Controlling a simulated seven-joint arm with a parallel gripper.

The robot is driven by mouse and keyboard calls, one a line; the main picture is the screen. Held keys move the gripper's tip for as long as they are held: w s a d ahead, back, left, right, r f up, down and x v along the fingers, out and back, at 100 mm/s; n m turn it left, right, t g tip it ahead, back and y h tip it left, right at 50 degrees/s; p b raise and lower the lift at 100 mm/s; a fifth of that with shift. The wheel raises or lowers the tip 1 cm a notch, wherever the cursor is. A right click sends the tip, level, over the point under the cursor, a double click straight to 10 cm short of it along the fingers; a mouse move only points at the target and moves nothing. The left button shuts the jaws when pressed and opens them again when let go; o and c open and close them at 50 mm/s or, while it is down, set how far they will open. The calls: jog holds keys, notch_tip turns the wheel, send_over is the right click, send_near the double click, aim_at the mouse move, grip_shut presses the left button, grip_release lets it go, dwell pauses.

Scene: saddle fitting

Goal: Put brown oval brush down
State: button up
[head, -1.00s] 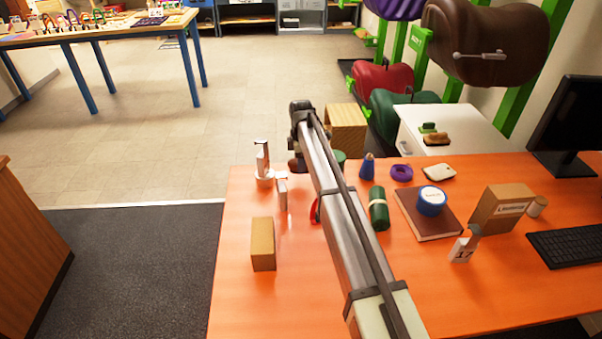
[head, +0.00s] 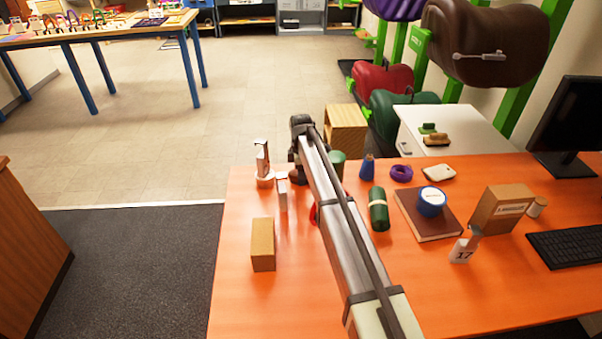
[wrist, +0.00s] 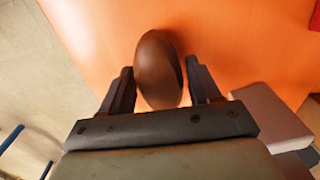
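The brown oval brush (wrist: 158,68) is between the two fingers of my gripper (wrist: 159,63) in the wrist view, its long side pointing away from the palm. The fingers stand close along both sides of it; I cannot tell whether they press on it or sit just clear. The orange tabletop (wrist: 230,35) lies behind it, and the height above the table is unclear.
A tan block (head: 263,244) is nearer. A green can (head: 338,163), blue bottle (head: 367,168), green roll (head: 378,209) and brown book (head: 428,222) lie to the right. The far left table edge is near.

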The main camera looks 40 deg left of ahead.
jog(key=shift+o, duration=1.3)
notch_tip(320, 180, up, 12)
jog(key=shift+r, duration=0.2)
